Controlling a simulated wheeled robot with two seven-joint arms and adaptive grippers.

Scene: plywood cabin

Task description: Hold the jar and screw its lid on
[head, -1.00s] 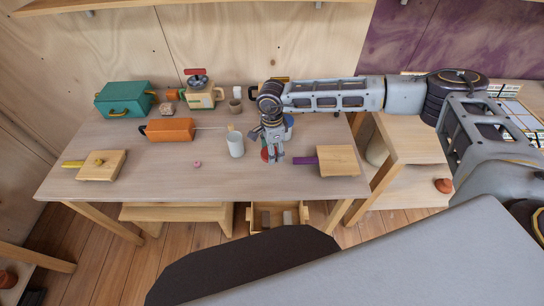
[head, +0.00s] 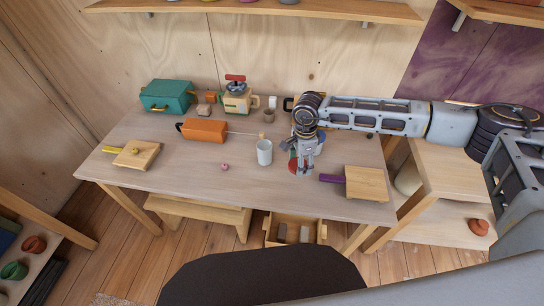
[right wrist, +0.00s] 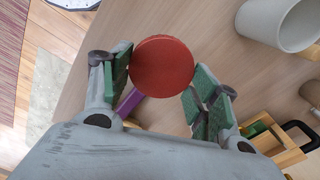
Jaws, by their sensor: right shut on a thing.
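A red round lid (right wrist: 162,67) sits between the fingers of my right gripper (right wrist: 160,85) in the right wrist view. My right gripper (head: 303,165) is shut on it just above the table, and a bit of the red lid (head: 293,164) shows in the head view. A white open-topped cylinder (head: 264,153), perhaps the jar, stands upright on the table just left of the gripper, apart from it. It also shows in the right wrist view (right wrist: 285,20). My left gripper is not in view.
The table (head: 200,180) also holds a board with a purple handle (head: 367,183), a board with a yellow handle (head: 137,154), an orange box (head: 204,131), a teal box (head: 168,95), a pot-like appliance (head: 237,97) and a small pink item (head: 225,167). The front middle is mostly clear.

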